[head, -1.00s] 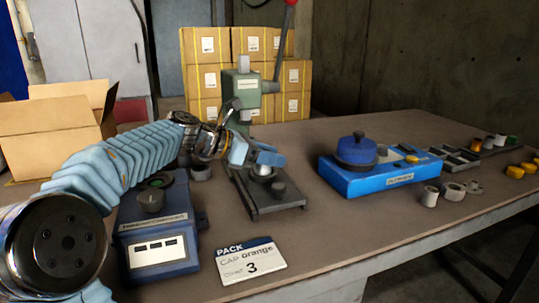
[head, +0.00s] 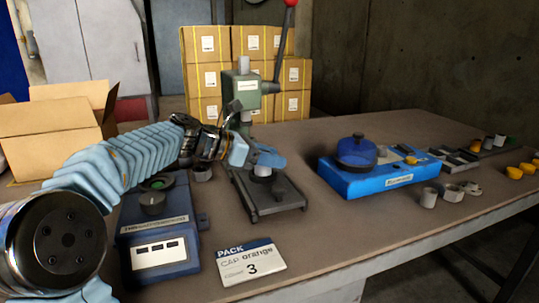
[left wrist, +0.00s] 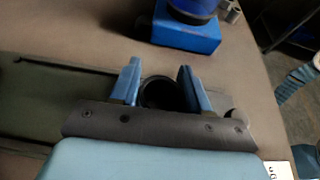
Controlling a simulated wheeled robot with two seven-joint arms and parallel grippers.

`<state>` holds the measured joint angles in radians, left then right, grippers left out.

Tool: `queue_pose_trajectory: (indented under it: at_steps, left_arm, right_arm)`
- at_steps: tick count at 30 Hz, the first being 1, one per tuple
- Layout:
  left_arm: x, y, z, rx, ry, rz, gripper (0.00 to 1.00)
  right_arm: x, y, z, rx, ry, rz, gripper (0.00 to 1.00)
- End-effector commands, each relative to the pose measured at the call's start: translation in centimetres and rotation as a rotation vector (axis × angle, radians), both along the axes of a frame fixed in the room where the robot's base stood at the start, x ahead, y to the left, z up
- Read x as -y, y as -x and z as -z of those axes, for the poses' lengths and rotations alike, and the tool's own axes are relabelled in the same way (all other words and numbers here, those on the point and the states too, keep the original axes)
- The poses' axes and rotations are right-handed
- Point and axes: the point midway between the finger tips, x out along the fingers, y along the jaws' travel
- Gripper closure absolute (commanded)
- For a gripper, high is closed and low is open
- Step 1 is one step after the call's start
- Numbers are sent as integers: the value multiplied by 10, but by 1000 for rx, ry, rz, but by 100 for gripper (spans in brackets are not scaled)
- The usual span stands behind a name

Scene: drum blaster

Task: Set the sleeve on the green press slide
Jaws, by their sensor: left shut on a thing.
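My left gripper (head: 264,161) is over the dark slide base of the green press, its fingers shut on the sleeve (head: 262,171), a small light-grey ring. In the left wrist view the sleeve (left wrist: 160,92) shows as a dark-mouthed ring between the two blue fingertips (left wrist: 158,84). The green press (head: 243,92) stands behind the gripper, with its long red-knobbed lever raised. Its dark slide (head: 268,207) runs forward on the table, with a short dark knob near its front. The fingers hide the sleeve's underside, so I cannot tell whether it touches the slide.
A blue fixture (head: 370,183) with a round blue top is to the right, with several small rings beside it. A blue tester box (head: 158,225) is at the left, under my arm. An open carton (head: 55,130) is far left.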

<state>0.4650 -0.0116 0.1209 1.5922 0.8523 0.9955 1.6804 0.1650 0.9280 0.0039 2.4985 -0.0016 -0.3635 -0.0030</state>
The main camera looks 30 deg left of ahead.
Motion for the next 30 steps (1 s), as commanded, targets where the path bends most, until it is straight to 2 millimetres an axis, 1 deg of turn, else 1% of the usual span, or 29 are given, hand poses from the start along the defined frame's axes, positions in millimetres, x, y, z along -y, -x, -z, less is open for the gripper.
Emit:
queue_pose_trajectory:
  at_steps: [11, 29, 30]
  left_arm:
    - [0, 0, 0, 1, 0, -1, 95]
    - [0, 0, 12, 2, 0, -1, 95]
    - [0, 0, 11, 2, 0, -1, 50]
  right_arm:
    - [0, 0, 0, 0, 0, 0, 100]
    - [0, 0, 8, 0, 0, 0, 100]
    - [0, 0, 7, 0, 0, 0, 100]
